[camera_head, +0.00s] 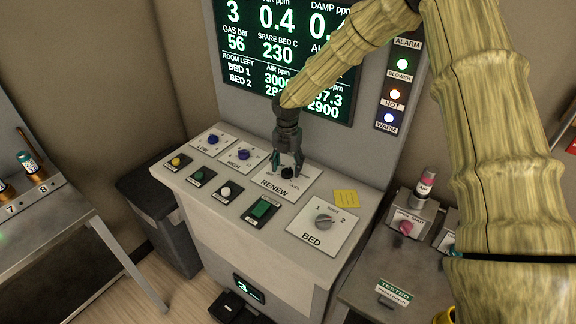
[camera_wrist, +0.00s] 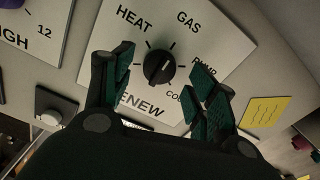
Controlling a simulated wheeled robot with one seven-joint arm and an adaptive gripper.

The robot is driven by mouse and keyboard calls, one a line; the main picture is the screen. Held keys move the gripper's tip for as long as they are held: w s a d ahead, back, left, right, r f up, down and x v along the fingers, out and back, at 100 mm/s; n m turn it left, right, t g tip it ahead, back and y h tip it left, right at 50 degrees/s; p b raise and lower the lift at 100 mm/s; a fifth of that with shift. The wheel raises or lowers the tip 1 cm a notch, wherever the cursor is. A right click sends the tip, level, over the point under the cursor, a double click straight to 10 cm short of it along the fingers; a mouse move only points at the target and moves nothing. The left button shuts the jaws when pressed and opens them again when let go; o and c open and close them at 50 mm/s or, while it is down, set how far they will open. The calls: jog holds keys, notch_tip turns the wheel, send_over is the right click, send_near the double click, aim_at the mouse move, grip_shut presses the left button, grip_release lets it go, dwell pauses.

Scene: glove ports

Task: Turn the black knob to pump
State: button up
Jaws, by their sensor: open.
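The black knob (camera_wrist: 158,68) sits on the white RENEW plate (camera_wrist: 95,50), with HEAT, GAS, PUMP and a partly hidden fourth label around it. A pale mark on the knob seems to lie toward GAS, but it is too small to be sure. My gripper (camera_wrist: 164,60) is open, with one green-padded finger on each side of the knob and gaps between. In the head view my gripper (camera_head: 287,164) points down over the plate, and the knob (camera_head: 288,173) shows dark between the fingertips. The right finger partly covers the PUMP and fourth labels.
The BED knob (camera_head: 324,220) is on its plate to the right, below a yellow note (camera_head: 346,198). Blue knobs (camera_head: 243,154) and several push buttons (camera_head: 223,192) lie to the left. The display screen (camera_head: 290,50) rises behind the sloping panel.

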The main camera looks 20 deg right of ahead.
jog(key=shift+f, duration=0.9)
jog(key=c, duration=1.1)
jog(key=shift+o, duration=0.2)
jog(key=m+b, duration=0.1)
jog(key=m, duration=0.4)
jog(key=shift+w+m, duration=0.1)
jog(key=shift+m, duration=0.3)
jog(key=m+b, duration=0.1)
jog(key=m, duration=0.5)
jog(key=shift+r, duration=0.15)
